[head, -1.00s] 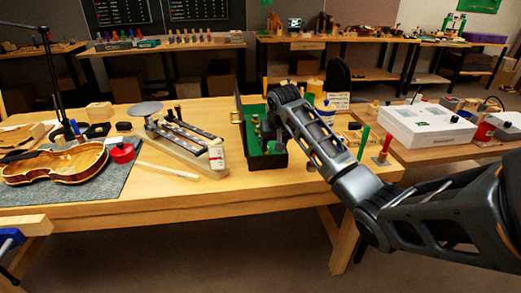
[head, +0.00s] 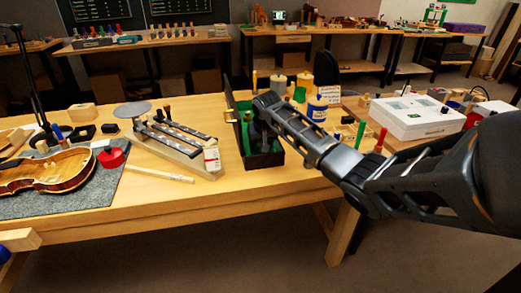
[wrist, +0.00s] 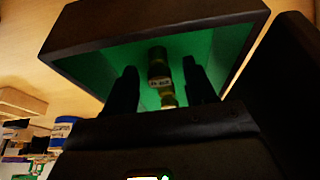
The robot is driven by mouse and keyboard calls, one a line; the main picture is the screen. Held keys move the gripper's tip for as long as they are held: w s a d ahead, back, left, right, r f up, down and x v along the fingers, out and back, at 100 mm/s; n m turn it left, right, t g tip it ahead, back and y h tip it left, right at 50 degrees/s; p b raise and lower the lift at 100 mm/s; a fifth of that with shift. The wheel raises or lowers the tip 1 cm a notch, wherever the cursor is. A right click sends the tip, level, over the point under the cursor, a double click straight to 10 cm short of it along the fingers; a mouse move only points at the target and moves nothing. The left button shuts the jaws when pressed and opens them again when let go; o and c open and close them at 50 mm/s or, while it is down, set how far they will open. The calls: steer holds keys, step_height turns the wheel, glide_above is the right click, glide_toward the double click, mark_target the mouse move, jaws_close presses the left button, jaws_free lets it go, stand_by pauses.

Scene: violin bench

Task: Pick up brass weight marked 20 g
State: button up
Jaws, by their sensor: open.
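The weight box is dark with a green lining (head: 268,160); its near wall shows in the wrist view (wrist: 90,28). Inside it, a brass weight (wrist: 158,68) with a small pale label stands between my fingers in the wrist view. The label is too blurred to read as 20 g. In the head view my gripper (head: 264,142) mostly hides the weights.
The raised box lid (head: 232,115) stands at the left of the box. A blue-labelled jar (head: 317,108) and green and red posts stand to the right.

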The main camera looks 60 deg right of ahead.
steer(key=shift+w+d+f, duration=0.1)
steer(key=shift+f, duration=0.3)
jaws_close()
